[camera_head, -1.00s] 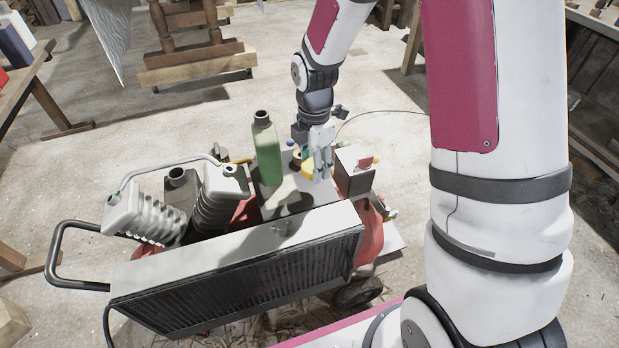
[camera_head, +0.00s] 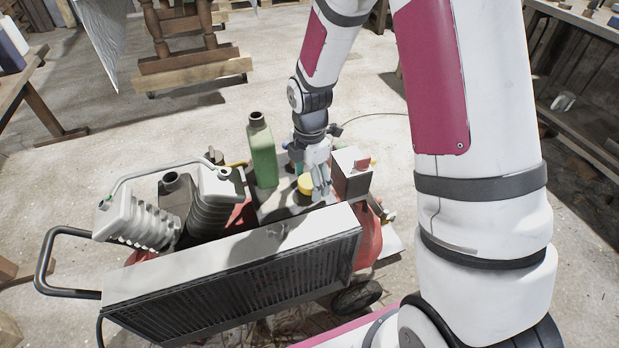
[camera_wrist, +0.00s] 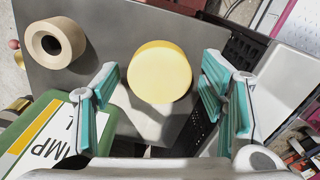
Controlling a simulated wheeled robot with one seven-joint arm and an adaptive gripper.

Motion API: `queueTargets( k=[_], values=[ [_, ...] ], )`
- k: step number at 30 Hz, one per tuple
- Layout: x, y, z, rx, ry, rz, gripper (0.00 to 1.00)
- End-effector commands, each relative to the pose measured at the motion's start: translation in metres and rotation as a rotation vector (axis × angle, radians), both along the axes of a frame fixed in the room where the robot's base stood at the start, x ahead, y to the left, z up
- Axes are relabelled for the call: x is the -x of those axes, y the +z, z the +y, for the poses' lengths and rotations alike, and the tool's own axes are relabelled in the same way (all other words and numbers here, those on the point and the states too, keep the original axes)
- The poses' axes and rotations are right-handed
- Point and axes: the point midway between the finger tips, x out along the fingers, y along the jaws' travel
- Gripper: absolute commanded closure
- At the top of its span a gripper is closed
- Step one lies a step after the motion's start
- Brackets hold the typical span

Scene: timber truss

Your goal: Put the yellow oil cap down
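The yellow oil cap (camera_head: 306,184) sits on the flat top plate of the compressor (camera_head: 266,207), to the right of the green bottle (camera_head: 262,152). My gripper (camera_head: 321,186) is right beside the cap in the head view, pointing down. In the wrist view the round cap (camera_wrist: 160,72) lies on the dark grey plate (camera_wrist: 105,25), ahead of and between my teal finger pads. The fingers are spread, with a gap on each side of the cap, and hold nothing. The cap's underside is hidden.
The green bottle with its label (camera_wrist: 38,135) stands close to my left finger in the wrist view. A tan ring (camera_wrist: 55,42) lies on the plate at upper left. A grey box (camera_head: 351,176) stands just right of my gripper.

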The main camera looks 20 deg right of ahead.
Motion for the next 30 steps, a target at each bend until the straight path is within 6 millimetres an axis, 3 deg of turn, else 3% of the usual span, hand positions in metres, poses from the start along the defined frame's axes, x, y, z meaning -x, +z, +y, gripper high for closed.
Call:
queueTargets(
  k=[7,11,24,30],
  values=[
    [0.0,0.002,0.0,0.0,0.0,-0.001,0.35],
    [-0.001,0.013,0.0,0.0,0.0,-0.004,0.35],
    [0.0,0.098,-0.001,0.0,-0.001,-0.004,0.35],
    [0.0,0.119,0.0,0.0,0.0,-0.001,0.35]
  ],
)
